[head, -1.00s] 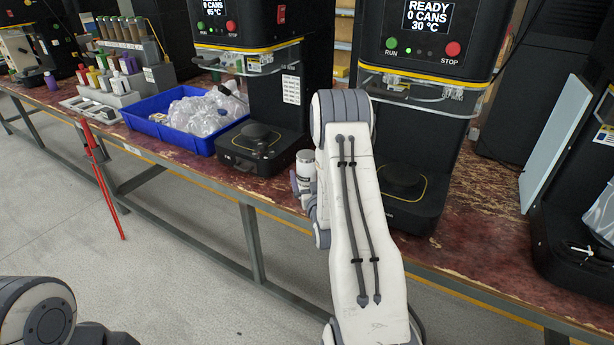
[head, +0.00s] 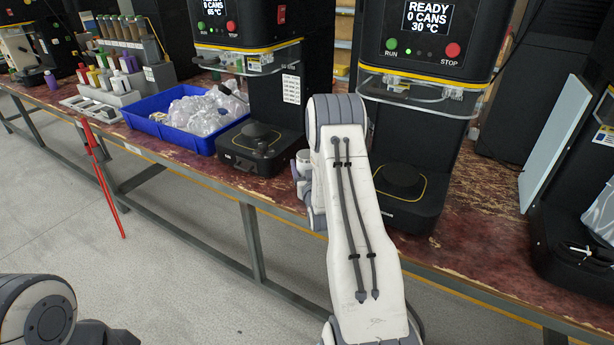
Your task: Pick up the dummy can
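I cannot make out the dummy can for certain. My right arm reaches up across the middle of the head view, in front of the bench between two seaming machines. Its forearm hides the bench behind it. A small whitish cylindrical shape shows at the forearm's left edge, and I cannot tell whether it is a can or part of my wrist. My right gripper's fingers are hidden. Of my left arm, only a joint shows at the bottom left; its gripper is out of the picture.
A blue bin (head: 178,138) of clear plastic stands left on the bench (head: 268,190). Two seamers, one reading 65 °C (head: 262,95) and one 30 °C (head: 405,120), flank my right arm. A bottle rack (head: 125,80) stands farther left.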

